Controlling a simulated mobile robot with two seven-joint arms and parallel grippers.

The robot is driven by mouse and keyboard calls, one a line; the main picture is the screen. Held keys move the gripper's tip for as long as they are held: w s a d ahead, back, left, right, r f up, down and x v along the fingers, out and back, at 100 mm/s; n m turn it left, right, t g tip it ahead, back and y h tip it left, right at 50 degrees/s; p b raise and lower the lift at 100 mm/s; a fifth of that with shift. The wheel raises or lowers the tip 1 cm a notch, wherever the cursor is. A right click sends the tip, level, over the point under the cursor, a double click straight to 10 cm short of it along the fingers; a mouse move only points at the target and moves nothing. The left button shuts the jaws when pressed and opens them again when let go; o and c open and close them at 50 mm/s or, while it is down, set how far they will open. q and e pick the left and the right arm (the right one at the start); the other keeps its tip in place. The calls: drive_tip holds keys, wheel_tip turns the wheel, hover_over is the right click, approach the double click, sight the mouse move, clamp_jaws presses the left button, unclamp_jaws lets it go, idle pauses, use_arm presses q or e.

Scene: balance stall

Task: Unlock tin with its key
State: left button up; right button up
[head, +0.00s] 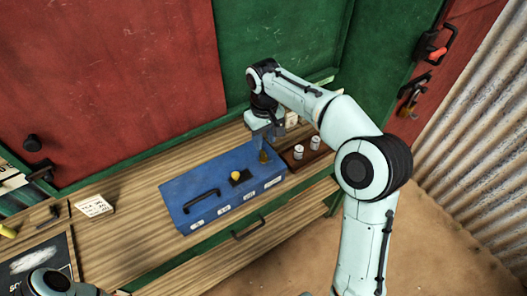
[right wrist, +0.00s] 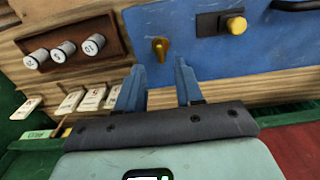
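The blue tin (head: 215,190) lies on the wooden counter with a black handle and a yellow knob (head: 236,175) on its top. A brass key (right wrist: 160,47) stands on the tin's top in the right wrist view, near the tin's edge; whether it sits in a keyhole I cannot tell. It also shows in the head view (head: 263,157). My right gripper (head: 264,139) is above that end of the tin. Its blue fingers (right wrist: 158,88) are apart with nothing between them, and the key is beyond their tips. My left gripper is out of view.
A brown wooden tray (head: 312,158) with several white cylindrical weights stands right of the tin. White labelled cards (right wrist: 70,101) lie beside it. A price card (head: 93,206) and a chalkboard (head: 40,262) are at the left.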

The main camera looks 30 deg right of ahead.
sight(264, 152)
wheel_tip(264, 152, down, 6)
drive_tip(key=shift+w+f+b, duration=0.1)
drive_tip(key=shift+w+b, duration=0.05)
drive_tip(key=shift+b, duration=0.15)
clamp_jaws()
